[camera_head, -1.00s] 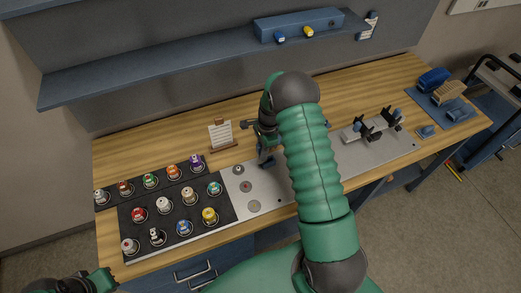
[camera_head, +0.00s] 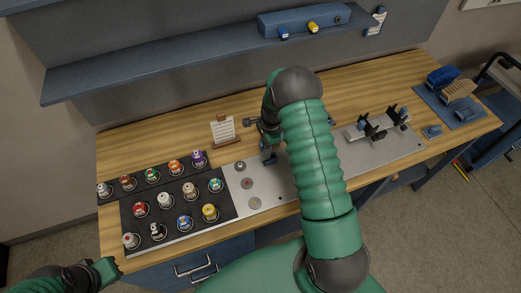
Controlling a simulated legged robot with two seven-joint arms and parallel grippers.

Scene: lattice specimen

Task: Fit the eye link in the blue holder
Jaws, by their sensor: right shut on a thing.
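My right gripper (camera_head: 268,154) points down over the grey plate (camera_head: 276,184), beside its round discs, and is shut. My right arm and the dark wrist hide most of it. What it holds is too small and hidden to make out, so I cannot pick out the eye link. A stand with black uprights and small blue parts (camera_head: 380,127) sits on the plate's right end, right of my arm. I cannot tell whether it is the blue holder.
A black tray (camera_head: 172,221) with several coloured-top pieces lies on the left of the wooden table (camera_head: 150,139). A card on a stand (camera_head: 223,130) is behind the plate. A blue mat (camera_head: 468,118) with blocks lies far right. A blue shelf (camera_head: 200,56) overhangs the back.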

